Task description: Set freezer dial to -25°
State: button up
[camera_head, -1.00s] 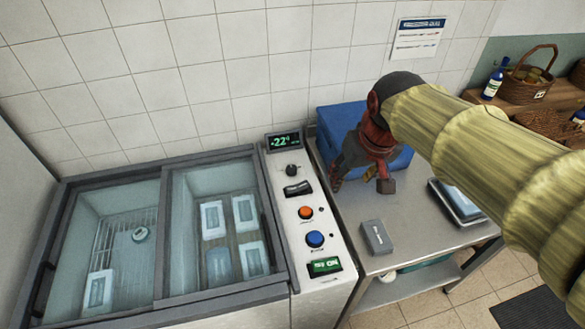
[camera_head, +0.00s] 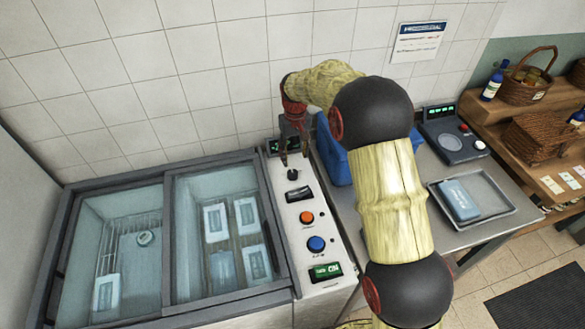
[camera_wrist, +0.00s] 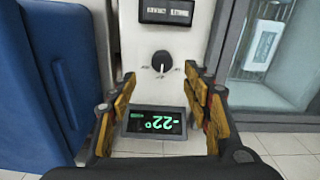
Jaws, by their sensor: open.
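The freezer dial (camera_head: 292,175) is a small black knob near the back end of the white control panel. In the wrist view the dial (camera_wrist: 162,62) has a white pointer mark and tick labels too small to read. The display (camera_wrist: 155,122) appears upside down there and reads -22° in green. In the head view my gripper partly hides the display (camera_head: 272,147). My gripper (camera_head: 294,157) is open and points down just above the dial. In the wrist view the fingers of my gripper (camera_wrist: 160,74) stand either side of the dial, and I see no contact.
The panel also has a black rocker switch (camera_head: 299,193), an orange button (camera_head: 306,217), a blue button (camera_head: 316,244) and a green switch (camera_head: 325,271). The glass-lidded freezer (camera_head: 165,310) is to the left. A blue bin (camera_wrist: 45,80) stands close beside the panel.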

aim_at(293, 172)
jog(key=shift+w+a+f, duration=0.15)
jog(key=shift+w+f, duration=0.05)
jog(key=shift+f, duration=0.25)
jog(key=shift+w+a+f, duration=0.15)
jog(key=shift+f, duration=0.3)
notch_tip(293, 172, down, 8)
jog(key=shift+r+b, duration=0.1)
jog(key=shift+b, duration=0.7)
jog(key=shift+c, duration=0.4)
jog(key=c, duration=1.1)
jog(key=shift+m, duration=0.3)
jog(key=m+p, duration=0.2)
jog(key=m, duration=0.2)
jog(key=shift+r+m+p, duration=0.15)
jog(key=shift+m+p, duration=0.15)
jog(key=shift+p, duration=0.1)
jog(key=m+p, duration=0.1)
jog(key=m, duration=0.5)
jog(key=shift+p, duration=0.35)
jog(key=shift+m, duration=0.4)
